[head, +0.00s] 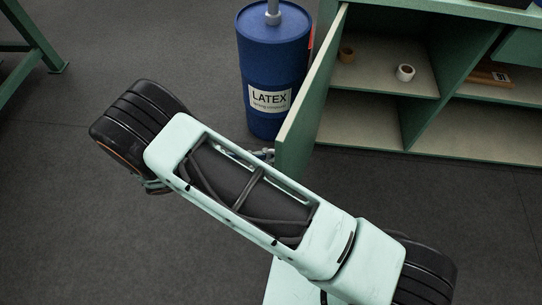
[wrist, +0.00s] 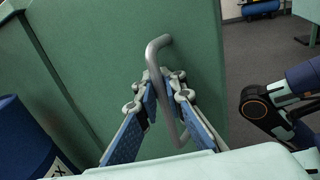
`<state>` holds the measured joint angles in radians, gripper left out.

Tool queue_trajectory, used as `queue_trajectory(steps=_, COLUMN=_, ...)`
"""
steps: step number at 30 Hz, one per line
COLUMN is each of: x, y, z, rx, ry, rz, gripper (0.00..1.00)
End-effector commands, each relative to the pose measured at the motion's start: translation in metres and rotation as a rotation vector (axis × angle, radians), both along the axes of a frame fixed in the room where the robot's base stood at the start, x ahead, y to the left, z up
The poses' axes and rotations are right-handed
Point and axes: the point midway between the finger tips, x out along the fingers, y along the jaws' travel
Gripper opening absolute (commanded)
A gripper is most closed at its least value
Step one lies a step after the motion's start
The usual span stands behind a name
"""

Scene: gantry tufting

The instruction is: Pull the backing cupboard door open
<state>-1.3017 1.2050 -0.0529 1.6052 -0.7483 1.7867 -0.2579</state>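The backing cupboard (head: 420,130) is green and stands at the upper right of the head view. Its door (head: 312,95) is swung out towards me, seen nearly edge-on, and the shelves inside show. In the wrist view the green door face (wrist: 105,50) fills the middle, with a bent grey bar handle (wrist: 157,50) on it. My gripper (wrist: 163,88) has its blue-padded fingers drawn together around the handle, one on each side. In the head view my arm hides most of the gripper; only a small part shows beside the door's lower edge.
A blue LATEX drum (head: 272,70) stands just left of the door, close to it. A tape roll (head: 405,72) and other small things lie on the shelves. A green frame leg (head: 35,45) stands at the far upper left. The dark floor on the left is clear.

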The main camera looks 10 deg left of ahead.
Motion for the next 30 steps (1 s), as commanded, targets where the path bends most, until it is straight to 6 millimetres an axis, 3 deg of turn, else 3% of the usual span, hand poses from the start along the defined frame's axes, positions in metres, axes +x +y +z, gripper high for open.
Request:
queue_trajectory(steps=3, x=-0.006, y=0.001, z=-0.001, rx=-0.001, ry=0.009, rz=-0.005, gripper=0.15)
queue_trajectory(steps=19, x=-0.004, y=0.003, z=-0.001, rx=0.001, ry=0.004, rz=-0.004, gripper=0.15)
queue_trajectory(steps=23, x=-0.010, y=0.016, z=-0.002, rx=0.002, ry=0.004, rz=-0.002, gripper=0.15)
queue_trajectory(steps=30, x=-0.031, y=0.059, z=-0.002, rx=0.004, ry=0.004, rz=-0.002, gripper=0.15)
